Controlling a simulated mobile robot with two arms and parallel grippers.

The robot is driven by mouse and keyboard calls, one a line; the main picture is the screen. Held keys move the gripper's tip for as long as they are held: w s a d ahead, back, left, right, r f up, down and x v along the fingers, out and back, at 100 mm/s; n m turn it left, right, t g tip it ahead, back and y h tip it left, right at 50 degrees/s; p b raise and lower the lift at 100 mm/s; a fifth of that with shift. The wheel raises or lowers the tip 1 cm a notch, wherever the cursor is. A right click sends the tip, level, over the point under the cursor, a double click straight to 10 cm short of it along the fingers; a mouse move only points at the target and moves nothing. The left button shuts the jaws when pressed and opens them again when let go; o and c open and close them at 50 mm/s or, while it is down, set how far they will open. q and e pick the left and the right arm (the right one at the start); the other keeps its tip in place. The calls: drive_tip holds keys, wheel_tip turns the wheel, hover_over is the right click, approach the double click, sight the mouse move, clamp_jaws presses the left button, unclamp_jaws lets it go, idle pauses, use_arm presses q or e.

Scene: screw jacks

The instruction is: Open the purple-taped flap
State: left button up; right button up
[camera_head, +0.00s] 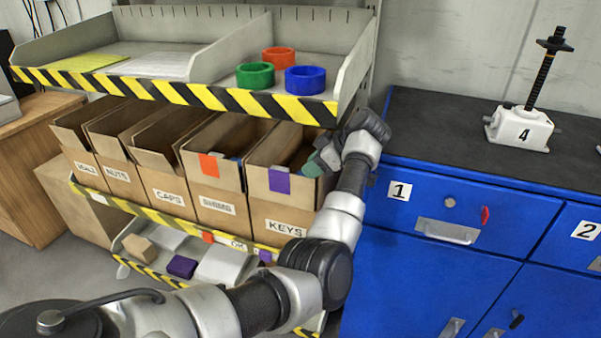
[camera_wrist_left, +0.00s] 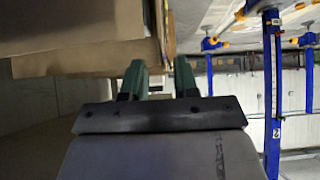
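The purple tape (camera_head: 279,182) is on the upright front flap of the cardboard box labelled KEYS (camera_head: 285,228), the rightmost box on the middle shelf. My left gripper (camera_head: 318,163) is at that box's right side, near the top and to the right of the tape. Its green fingers are partly hidden by the wrist. In the left wrist view the two green fingertips (camera_wrist_left: 161,78) are apart, with a gap between them. A cardboard edge (camera_wrist_left: 154,30) lies ahead of the gap; I cannot tell whether it touches a finger. My right gripper is not in view.
An orange-taped box (camera_head: 213,190) stands directly left of the KEYS box, with several others beyond. The striped shelf edge (camera_head: 230,98) overhangs the boxes, carrying green, orange and blue rings. A blue cabinet (camera_head: 440,265) stands close on the right, behind my arm.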

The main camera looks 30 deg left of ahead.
sight(297, 176)
use_arm(q)
drive_tip(key=x, duration=0.5)
drive_tip(key=shift+s+a, duration=0.1)
drive_tip(key=shift+s, duration=0.05)
drive_tip(key=shift+a+f, duration=0.15)
drive_tip(key=shift+f, duration=0.05)
drive_tip(key=shift+s, duration=0.1)
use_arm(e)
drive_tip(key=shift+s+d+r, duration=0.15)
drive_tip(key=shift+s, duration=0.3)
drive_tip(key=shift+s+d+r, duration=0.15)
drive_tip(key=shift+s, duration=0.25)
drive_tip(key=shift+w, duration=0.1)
use_arm(q)
drive_tip(key=shift+c, duration=0.4)
clamp_jaws()
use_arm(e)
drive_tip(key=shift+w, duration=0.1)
use_arm(q)
drive_tip(key=shift+a, duration=0.1)
